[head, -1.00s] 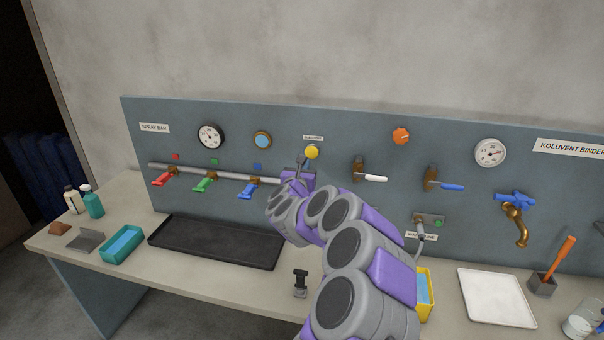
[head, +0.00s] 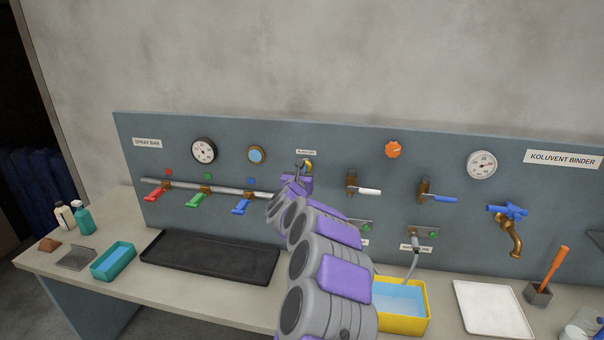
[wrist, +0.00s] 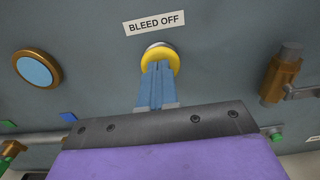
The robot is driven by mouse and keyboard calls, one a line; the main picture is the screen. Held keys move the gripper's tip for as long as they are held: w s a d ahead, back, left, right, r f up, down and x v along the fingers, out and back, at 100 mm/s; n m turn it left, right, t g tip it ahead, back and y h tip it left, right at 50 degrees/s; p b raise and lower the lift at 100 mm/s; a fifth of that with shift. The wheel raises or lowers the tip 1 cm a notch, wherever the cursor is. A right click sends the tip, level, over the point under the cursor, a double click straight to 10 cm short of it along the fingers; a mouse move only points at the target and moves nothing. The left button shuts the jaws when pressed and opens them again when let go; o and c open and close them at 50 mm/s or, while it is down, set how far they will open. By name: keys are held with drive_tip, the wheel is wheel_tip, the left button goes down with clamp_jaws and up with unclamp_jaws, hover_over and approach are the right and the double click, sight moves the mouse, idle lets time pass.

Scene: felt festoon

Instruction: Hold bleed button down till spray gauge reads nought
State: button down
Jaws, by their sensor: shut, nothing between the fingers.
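The yellow bleed button (wrist: 160,56) sits under the BLEED OFF label (wrist: 155,22) on the blue-grey panel. My gripper (wrist: 160,68) is shut and empty, with its blue fingertips over the lower middle of the button in the wrist view. They appear to touch it; how far it is pressed I cannot tell. In the head view the button (head: 308,163) is partly hidden by my gripper (head: 303,166). The spray gauge (head: 204,150), a white dial near the SPRAY BAR label (head: 147,143), is at upper left; its needle is too small to read surely.
Red (head: 156,194), green (head: 198,200) and blue (head: 242,206) levers hang on the spray pipe left of my arm. A white-handled valve (head: 368,191) is close on the right. A black tray (head: 210,257) and a yellow water tub (head: 402,307) stand on the bench.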

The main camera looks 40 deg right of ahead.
drive_tip(key=shift+w, duration=0.1)
drive_tip(key=shift+w+d+r+b, duration=0.35)
drive_tip(key=shift+d+r+b, duration=0.1)
drive_tip(key=shift+b, duration=0.8)
drive_tip(key=shift+d+r, duration=0.15)
drive_tip(key=shift+r, duration=0.2)
idle(1.1)
drive_tip(key=shift+s+d+f, duration=0.1)
drive_tip(key=shift+s+f, duration=0.05)
drive_tip(key=shift+f, duration=0.05)
idle(2.3)
drive_tip(key=b+v, duration=0.2)
drive_tip(key=v, duration=1.2)
drive_tip(key=shift+w+a+f, duration=0.3)
drive_tip(key=shift+a+f, duration=0.1)
drive_tip(key=shift+a, duration=0.05)
